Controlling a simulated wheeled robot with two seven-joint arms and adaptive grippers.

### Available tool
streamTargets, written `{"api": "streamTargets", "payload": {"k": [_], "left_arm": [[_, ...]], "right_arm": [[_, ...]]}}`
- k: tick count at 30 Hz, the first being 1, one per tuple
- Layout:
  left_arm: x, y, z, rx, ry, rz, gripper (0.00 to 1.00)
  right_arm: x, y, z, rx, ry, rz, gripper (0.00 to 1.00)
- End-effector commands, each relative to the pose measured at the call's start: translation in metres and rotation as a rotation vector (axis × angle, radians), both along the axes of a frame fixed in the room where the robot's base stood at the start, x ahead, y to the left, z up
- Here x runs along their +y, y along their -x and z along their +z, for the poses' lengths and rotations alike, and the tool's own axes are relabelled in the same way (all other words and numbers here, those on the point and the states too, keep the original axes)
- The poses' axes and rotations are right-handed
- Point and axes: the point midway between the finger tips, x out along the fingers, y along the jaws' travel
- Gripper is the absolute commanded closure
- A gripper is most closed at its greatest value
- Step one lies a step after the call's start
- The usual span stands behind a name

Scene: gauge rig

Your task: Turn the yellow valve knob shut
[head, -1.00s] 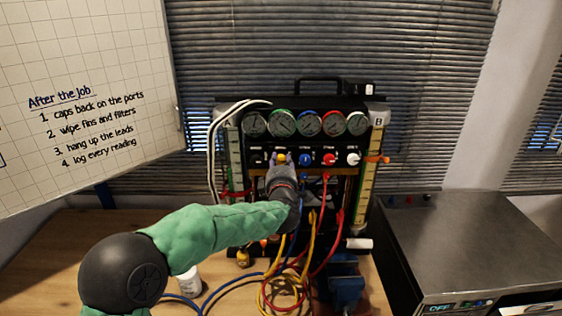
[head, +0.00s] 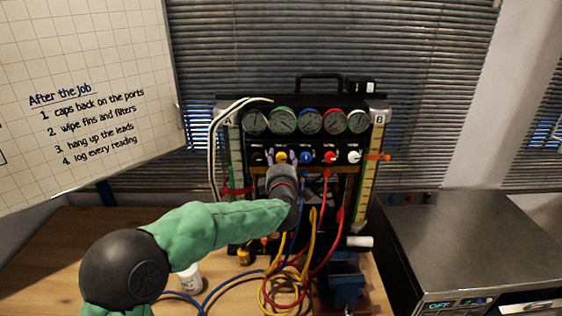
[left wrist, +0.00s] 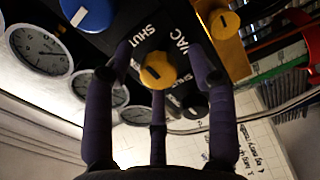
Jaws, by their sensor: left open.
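The yellow valve knob (head: 281,157) sits on the rig's panel between a black knob and the blue knob (head: 306,157). In the left wrist view the yellow knob (left wrist: 158,70) has a pale pointer mark on its face, with the labels SHUT and VAC beside it. My left gripper (head: 282,164) is open in front of the yellow knob. In the left wrist view its purple-grey fingers (left wrist: 158,82) stand around the knob with gaps visible at the sides. Whether any finger touches it cannot be told. My right gripper is not in view.
A red knob (head: 330,158) and a white knob (head: 353,158) stand farther right, below a row of gauges (head: 308,122). Red, yellow and blue hoses hang below the panel. A white bottle (head: 190,277) stands on the bench. A second yellow knob (left wrist: 226,22) shows in the left wrist view.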

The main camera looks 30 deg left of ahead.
Motion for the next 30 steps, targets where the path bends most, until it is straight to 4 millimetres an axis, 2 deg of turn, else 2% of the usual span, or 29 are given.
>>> {"api": "streamTargets", "payload": {"k": [5,19,24,30], "left_arm": [[-0.008,0.012,0.001,-0.001,0.0,-0.001,0.44],[-0.052,0.084,0.0,-0.001,0.0,-0.001,0.44],[-0.06,0.098,-0.001,0.001,0.001,0.0,0.44],[-0.063,0.102,-0.001,0.001,0.001,0.0,0.44]], "right_arm": [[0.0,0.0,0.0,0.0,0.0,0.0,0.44],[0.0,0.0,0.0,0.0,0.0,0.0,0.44],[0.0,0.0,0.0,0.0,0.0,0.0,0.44],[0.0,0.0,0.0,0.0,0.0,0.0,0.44]]}}
